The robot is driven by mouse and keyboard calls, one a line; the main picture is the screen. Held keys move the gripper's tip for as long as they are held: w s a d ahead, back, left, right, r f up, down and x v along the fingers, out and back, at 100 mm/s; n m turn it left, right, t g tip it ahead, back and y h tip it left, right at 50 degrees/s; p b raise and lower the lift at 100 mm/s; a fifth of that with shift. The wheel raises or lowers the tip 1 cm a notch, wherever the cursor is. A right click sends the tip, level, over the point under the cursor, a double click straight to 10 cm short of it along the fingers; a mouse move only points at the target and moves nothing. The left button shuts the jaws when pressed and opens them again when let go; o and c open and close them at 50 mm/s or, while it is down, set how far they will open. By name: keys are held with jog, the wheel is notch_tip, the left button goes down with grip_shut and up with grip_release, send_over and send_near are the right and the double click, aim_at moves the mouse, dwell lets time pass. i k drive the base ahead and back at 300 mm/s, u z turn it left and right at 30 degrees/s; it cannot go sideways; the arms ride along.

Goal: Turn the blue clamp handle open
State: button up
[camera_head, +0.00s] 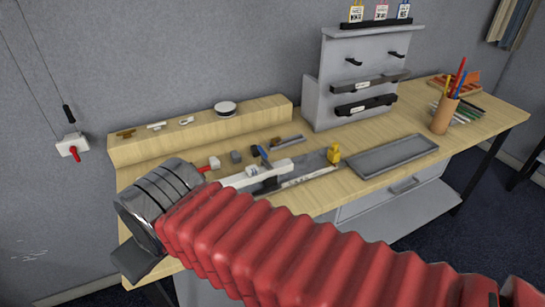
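A small blue handle (264,153) stands on the wooden table (320,142), beside small dark parts and just behind a long white bar (262,173). It looks like the blue clamp handle, but it is too small to tell how far it is turned. My arm, in a red ribbed sleeve, crosses the front of the view and ends in a banded grey wrist (157,197), left of and nearer than the blue handle. A dark part (137,262) juts out below the wrist. My gripper's fingertips cannot be made out, and nothing held shows.
A red-handled part (211,164) lies close behind my wrist. A yellow piece (334,154) and a grey tray (393,154) are to the right. A wooden ledge (203,128) and a grey rack (355,75) stand behind. A pencil cup (444,114) is at the far right.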

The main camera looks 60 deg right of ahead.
aim_at(263, 157)
jog(key=z, duration=1.25)
jog(key=k, duration=1.15)
jog(key=z, duration=0.3)
jog(key=i, duration=1)
jog(key=u, duration=0.05)
